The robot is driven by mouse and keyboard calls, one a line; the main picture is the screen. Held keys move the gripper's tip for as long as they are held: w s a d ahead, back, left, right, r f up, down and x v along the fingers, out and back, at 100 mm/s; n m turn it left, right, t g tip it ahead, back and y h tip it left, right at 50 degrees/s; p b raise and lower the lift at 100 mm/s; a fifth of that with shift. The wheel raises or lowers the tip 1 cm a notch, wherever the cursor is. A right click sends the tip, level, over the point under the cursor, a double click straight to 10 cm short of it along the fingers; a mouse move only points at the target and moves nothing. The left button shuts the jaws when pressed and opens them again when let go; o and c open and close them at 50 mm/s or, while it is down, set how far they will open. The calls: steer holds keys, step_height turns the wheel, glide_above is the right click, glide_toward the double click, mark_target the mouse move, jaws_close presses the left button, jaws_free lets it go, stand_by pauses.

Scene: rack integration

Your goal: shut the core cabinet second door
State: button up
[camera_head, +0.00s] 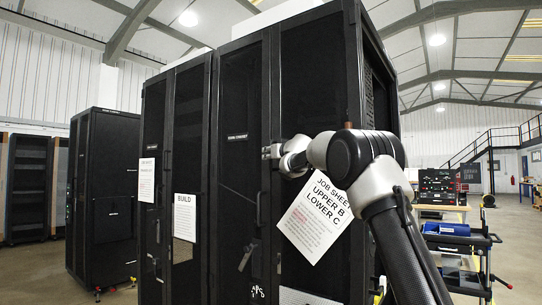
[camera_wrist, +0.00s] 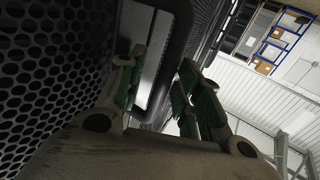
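A tall black cabinet (camera_head: 313,75) stands at centre, with a left door (camera_head: 240,90) and a right door beside it, both looking flush with the front. I cannot tell whether either is slightly ajar. A small label (camera_head: 237,136) on the left door is too small to read. A dark vertical handle (camera_head: 259,207) sits near the seam. My gripper (camera_head: 270,152) is at the seam, in front of the right door's left edge. Contact is unclear.
A job sheet (camera_head: 313,218) hangs on the cabinet below my arm. Another cabinet (camera_head: 187,110) with a BUILD sheet (camera_head: 185,217) adjoins at left. A separate black cabinet (camera_head: 103,190) stands further left. A cart (camera_head: 455,245) with a blue item is at right. Open floor lies beyond the cart.

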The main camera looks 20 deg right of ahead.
steer(key=s+d, duration=0.2)
steer(key=s, duration=1)
steer(key=shift+w, duration=0.1)
